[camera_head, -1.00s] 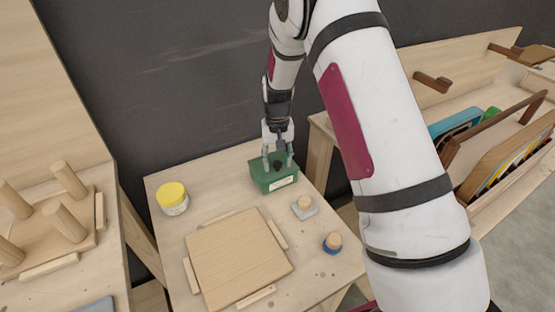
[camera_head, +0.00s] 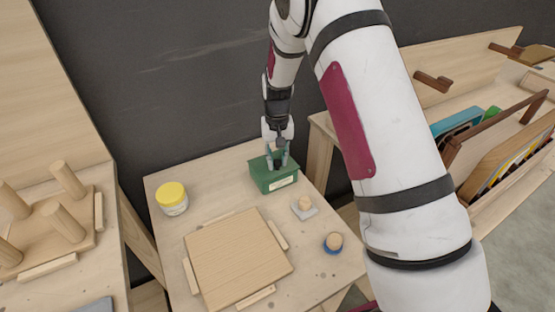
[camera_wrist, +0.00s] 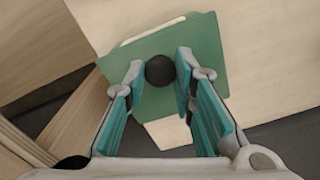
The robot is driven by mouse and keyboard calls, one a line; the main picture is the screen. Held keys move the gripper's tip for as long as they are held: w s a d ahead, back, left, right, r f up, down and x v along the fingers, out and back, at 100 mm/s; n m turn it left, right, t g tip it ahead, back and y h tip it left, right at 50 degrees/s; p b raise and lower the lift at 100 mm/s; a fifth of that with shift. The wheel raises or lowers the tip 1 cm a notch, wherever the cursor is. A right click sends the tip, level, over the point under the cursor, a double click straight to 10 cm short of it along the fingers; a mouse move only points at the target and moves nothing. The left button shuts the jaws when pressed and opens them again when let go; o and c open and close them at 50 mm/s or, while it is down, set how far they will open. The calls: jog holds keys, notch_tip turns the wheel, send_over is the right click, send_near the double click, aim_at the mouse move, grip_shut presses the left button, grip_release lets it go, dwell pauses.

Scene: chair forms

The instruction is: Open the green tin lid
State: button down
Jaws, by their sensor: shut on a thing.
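The green tin (camera_head: 273,178) stands near the back of the small wooden table, with a pale label on its front. Its green lid (camera_wrist: 205,45) fills the middle of the wrist view, with a round black knob (camera_wrist: 160,70) on top. My gripper (camera_head: 277,160) is over the lid with its fingers pointing down. In the wrist view, my gripper (camera_wrist: 160,75) has one finger on each side of the knob and is shut on it. The lid appears to sit on the tin; I cannot tell any gap between them.
A jar with a yellow lid (camera_head: 172,197) stands to the left. A square wooden board (camera_head: 238,258) with edge strips lies in front. Two small knobbed pieces, one grey (camera_head: 304,208) and one blue (camera_head: 333,243), sit at the right. A rack (camera_head: 500,150) stands farther right.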

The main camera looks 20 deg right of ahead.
jog(key=shift+w+a+r+b, duration=0.15)
jog(key=shift+w+r+b, duration=0.25)
jog(key=shift+w+r, duration=0.25)
jog(key=shift+w+a+r+b, duration=0.15)
jog(key=shift+w+r+b, duration=0.25)
jog(key=shift+w+r, duration=0.2)
jog(key=w, duration=0.1)
jog(key=w+r+b, duration=0.1)
jog(key=b, duration=0.1)
jog(key=shift+w+a+r, duration=0.2)
jog(key=shift+w+a, duration=0.15)
jog(key=shift+w, duration=0.05)
jog(key=w+b, duration=0.1)
jog(key=w, duration=0.1)
jog(key=w+a+b, duration=0.1)
jog(key=w+b, duration=0.1)
jog(key=w, duration=0.1)
jog(key=shift+w+a+r+b, duration=0.1)
jog(key=shift+a+r+b, duration=0.1)
jog(key=shift+b, duration=0.1)
jog(key=c, duration=2.2)
grip_release()
jog(key=shift+a, duration=0.1)
jog(key=o, duration=0.9)
jog(key=shift+r, duration=0.1)
jog(key=shift+d, duration=0.25)
